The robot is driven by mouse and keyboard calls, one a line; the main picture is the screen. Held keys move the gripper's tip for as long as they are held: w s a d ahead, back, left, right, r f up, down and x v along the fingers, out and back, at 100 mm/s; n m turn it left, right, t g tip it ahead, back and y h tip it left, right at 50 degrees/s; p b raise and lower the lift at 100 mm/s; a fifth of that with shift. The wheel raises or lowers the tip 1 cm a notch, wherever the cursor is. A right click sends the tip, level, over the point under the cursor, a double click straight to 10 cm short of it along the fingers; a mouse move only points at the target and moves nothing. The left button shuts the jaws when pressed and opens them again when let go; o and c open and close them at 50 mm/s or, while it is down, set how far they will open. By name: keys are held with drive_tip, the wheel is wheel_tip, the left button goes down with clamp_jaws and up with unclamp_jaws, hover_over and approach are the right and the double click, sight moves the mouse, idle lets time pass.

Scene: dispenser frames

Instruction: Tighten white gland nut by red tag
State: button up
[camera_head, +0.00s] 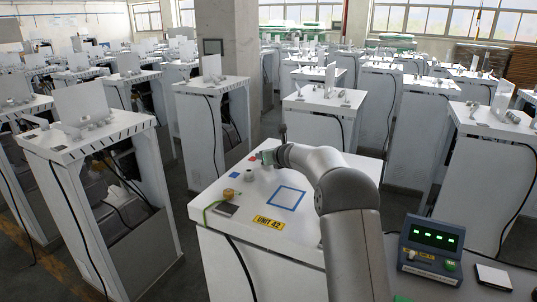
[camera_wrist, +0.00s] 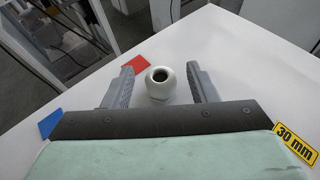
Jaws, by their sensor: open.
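The white gland nut (camera_wrist: 160,86) is a round, pale fitting with a dark hole in its top, standing on the white cabinet top. The red tag (camera_wrist: 136,64) lies just beyond it to the left; it also shows in the head view (camera_head: 252,158). My gripper (camera_wrist: 160,72) is open, with one finger on each side of the nut and a visible gap on both sides. In the head view my gripper (camera_head: 265,157) is low over the far edge of the cabinet top, and I cannot make out the nut there.
A blue tag (camera_wrist: 50,123) and a yellow "30 mm" label (camera_wrist: 296,142) lie nearby. The cabinet top (camera_head: 255,205) also bears a brass-coloured fitting (camera_head: 229,194), a grey fitting (camera_head: 249,176) and a blue square outline (camera_head: 286,197). A control box (camera_head: 431,243) with green lights stands at the right.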

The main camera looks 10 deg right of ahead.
drive_tip(key=c, duration=1)
drive_tip(key=shift+h, duration=0.3)
drive_tip(key=shift+a+f+m+h+b, duration=0.1)
drive_tip(key=shift+a+m+h+b, duration=0.1)
drive_tip(key=shift+m+h+b, duration=0.3)
drive_tip(key=shift+m+h, duration=0.6)
drive_tip(key=shift+m, duration=0.1)
drive_tip(key=shift+m+t+h, duration=0.3)
drive_tip(key=shift+m+h, duration=0.2)
drive_tip(key=shift+h, duration=0.1)
drive_tip(key=shift+a+m+h+p, duration=0.2)
drive_tip(key=shift+m+h+p, duration=0.3)
drive_tip(key=shift+m+h, duration=0.9)
drive_tip(key=o, duration=1)
